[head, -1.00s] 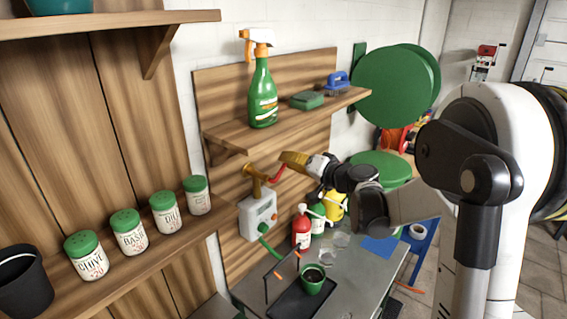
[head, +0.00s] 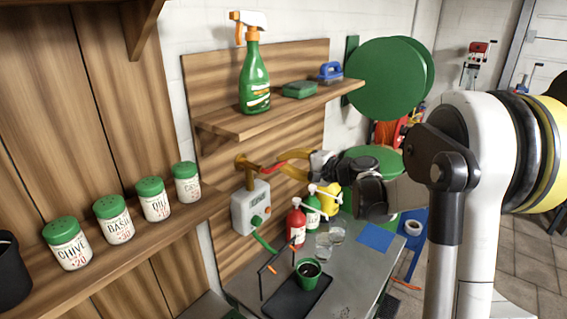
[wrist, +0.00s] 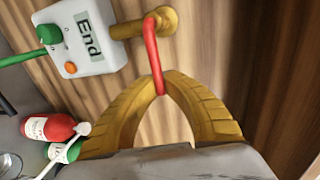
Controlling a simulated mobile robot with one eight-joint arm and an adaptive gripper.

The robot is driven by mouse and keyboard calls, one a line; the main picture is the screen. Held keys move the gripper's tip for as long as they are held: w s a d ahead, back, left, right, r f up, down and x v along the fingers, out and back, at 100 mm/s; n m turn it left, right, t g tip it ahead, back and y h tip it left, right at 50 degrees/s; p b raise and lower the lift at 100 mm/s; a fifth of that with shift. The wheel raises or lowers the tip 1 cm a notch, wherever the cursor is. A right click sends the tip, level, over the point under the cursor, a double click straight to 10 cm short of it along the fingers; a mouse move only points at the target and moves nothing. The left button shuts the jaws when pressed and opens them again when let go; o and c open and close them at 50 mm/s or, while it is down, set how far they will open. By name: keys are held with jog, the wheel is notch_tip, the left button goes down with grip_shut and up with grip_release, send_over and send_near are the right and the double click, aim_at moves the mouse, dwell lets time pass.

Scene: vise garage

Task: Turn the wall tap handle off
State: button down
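The brass wall tap (head: 246,163) sticks out of the wooden back panel above a grey box. Its red handle (head: 272,167) extends from the spout toward my gripper (head: 281,163). In the wrist view the red handle (wrist: 152,45) hangs down from the brass tap (wrist: 160,22) and runs between the tips of my yellow fingers. My gripper (wrist: 165,82) has its curved fingertips drawn together on the handle's free end, with a gap behind them. Contact on both sides is partly hidden.
The grey box (head: 250,207) with a green hose sits below the tap. A wooden shelf (head: 270,112) with a spray bottle (head: 254,80) is above. Red (head: 296,225) and green (head: 313,212) bottles and a green cup (head: 308,275) stand on the bench below.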

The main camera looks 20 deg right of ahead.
jog(key=shift+f, duration=0.1)
dwell(0.4)
jog(key=c, duration=1.5)
grip_release()
jog(key=shift+s+d, duration=0.1)
jog(key=v, duration=1.2)
